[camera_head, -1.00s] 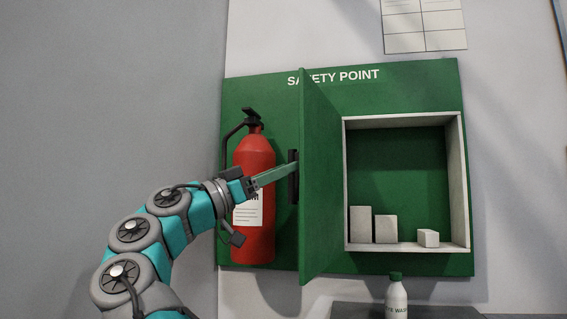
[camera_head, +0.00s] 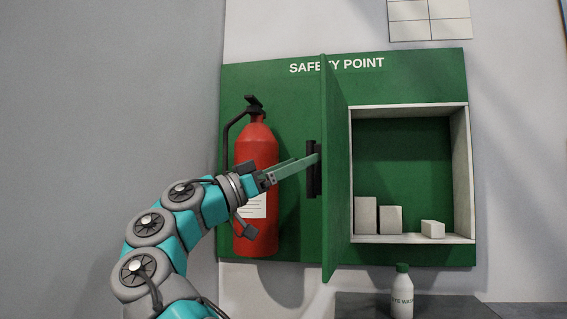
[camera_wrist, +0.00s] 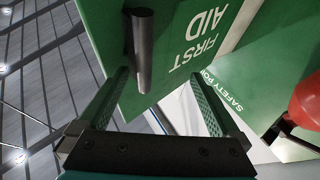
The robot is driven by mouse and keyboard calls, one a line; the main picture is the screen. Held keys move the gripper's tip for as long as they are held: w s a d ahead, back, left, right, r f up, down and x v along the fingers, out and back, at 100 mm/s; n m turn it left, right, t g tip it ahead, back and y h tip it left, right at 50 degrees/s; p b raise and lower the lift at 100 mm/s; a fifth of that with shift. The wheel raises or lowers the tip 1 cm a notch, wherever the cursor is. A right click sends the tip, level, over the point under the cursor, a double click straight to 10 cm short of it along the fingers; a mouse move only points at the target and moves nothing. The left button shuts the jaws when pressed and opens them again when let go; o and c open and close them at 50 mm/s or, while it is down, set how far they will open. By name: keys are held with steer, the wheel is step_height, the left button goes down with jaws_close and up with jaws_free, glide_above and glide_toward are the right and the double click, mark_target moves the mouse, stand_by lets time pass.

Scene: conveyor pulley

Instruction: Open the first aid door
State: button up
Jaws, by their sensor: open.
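The green first aid door (camera_head: 336,170) stands swung out from the cabinet, seen nearly edge-on in the head view. Its white "FIRST AID" lettering shows in the wrist view, where the door (camera_wrist: 185,25) fills the upper middle. The dark bar handle (camera_head: 313,168) is on the door's left face; it also shows in the wrist view (camera_wrist: 142,50). My gripper (camera_head: 318,158) is at the handle in the head view. In the wrist view its two green-padded fingers (camera_wrist: 160,85) are spread apart, with the handle's end between them. I cannot tell whether either finger touches it.
The white-framed cabinet (camera_head: 410,239) is exposed, with several pale blocks (camera_head: 391,219) inside. A red fire extinguisher (camera_head: 256,150) hangs behind my arm on the green safety board (camera_head: 290,235). An eye wash bottle (camera_head: 402,292) stands on a grey surface (camera_head: 450,308) below.

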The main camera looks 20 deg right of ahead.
steer(key=shift+w+d+f, duration=0.3)
steer(key=shift+d+f, duration=0.15)
steer(key=shift+d, duration=0.05)
steer(key=shift+a+f, duration=0.25)
steer(key=shift+a, duration=0.4)
steer(key=shift+c, duration=0.8)
steer(key=v, duration=0.6)
steer(key=shift+s+a+r, duration=0.25)
steer(key=shift+s+a, duration=0.2)
